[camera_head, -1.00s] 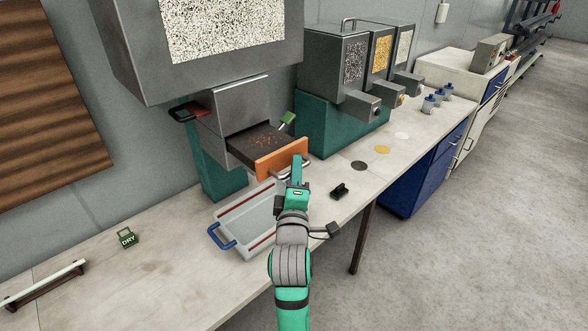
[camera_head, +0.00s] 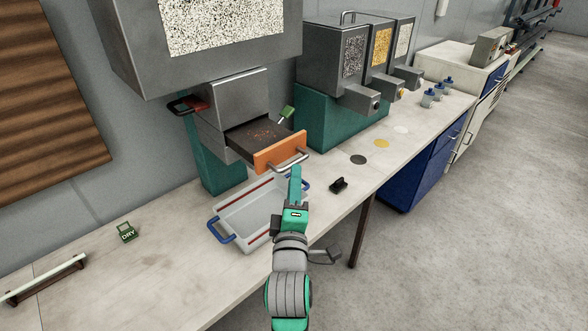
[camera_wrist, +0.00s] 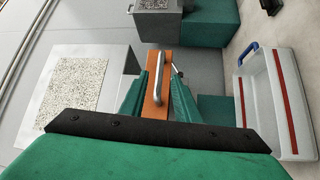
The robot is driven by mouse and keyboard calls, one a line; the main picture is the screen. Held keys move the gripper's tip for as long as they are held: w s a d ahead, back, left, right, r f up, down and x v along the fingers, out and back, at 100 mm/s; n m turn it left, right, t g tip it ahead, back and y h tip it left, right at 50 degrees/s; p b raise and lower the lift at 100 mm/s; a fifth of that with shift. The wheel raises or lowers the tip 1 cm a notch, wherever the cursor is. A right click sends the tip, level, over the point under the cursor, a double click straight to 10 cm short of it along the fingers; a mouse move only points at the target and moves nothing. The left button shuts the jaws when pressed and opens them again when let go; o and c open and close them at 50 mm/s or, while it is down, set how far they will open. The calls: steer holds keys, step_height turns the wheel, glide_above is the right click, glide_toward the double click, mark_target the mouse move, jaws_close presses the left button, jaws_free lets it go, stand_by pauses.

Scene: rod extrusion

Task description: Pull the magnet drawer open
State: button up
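The magnet drawer (camera_head: 258,135) sticks out of the grey housing under the big hopper, pulled open. Its dark tray holds reddish-brown specks. Its orange front (camera_head: 280,152) carries a silver bar handle (camera_head: 290,163). My gripper (camera_head: 295,172) is just in front of and below the handle in the head view. In the wrist view my gripper (camera_wrist: 160,75) has its two green fingers spread apart, with the orange front (camera_wrist: 151,108) and the handle (camera_wrist: 158,82) showing between them. The fingers appear clear of the handle; the exact gap is hard to tell.
A grey bin with blue handles (camera_head: 222,235) stands below the drawer, beside my arm. A small black block (camera_head: 338,185) lies to the right, near the bench edge. A green "DRY" tag (camera_head: 127,232) is at left. Grey feeders (camera_head: 335,85) stand right of the drawer.

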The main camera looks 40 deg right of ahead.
steer(key=shift+v, duration=2)
steer(key=shift+f, duration=0.1)
steer(key=s+a+f+m+t+y, duration=0.1)
steer(key=s+a+f+y, duration=0.25)
steer(key=a+f, duration=0.65)
steer(key=s+a+f+m+t+y, duration=0.1)
steer(key=s+a+f+m+y, duration=0.2)
steer(key=a+f, duration=0.65)
steer(key=s+a+f+m+y, duration=0.2)
steer(key=s+a, duration=0.4)
steer(key=s, duration=0.4)
steer(key=s+a+f+m+g+y, duration=0.1)
steer(key=s+a+f+y, duration=0.3)
steer(key=s, duration=0.6)
steer(key=a+f+m, duration=0.1)
steer(key=a, duration=0.1)
steer(key=shift+s+a, duration=0.25)
steer(key=shift+a, duration=0.05)
steer(key=shift+w+d, duration=0.1)
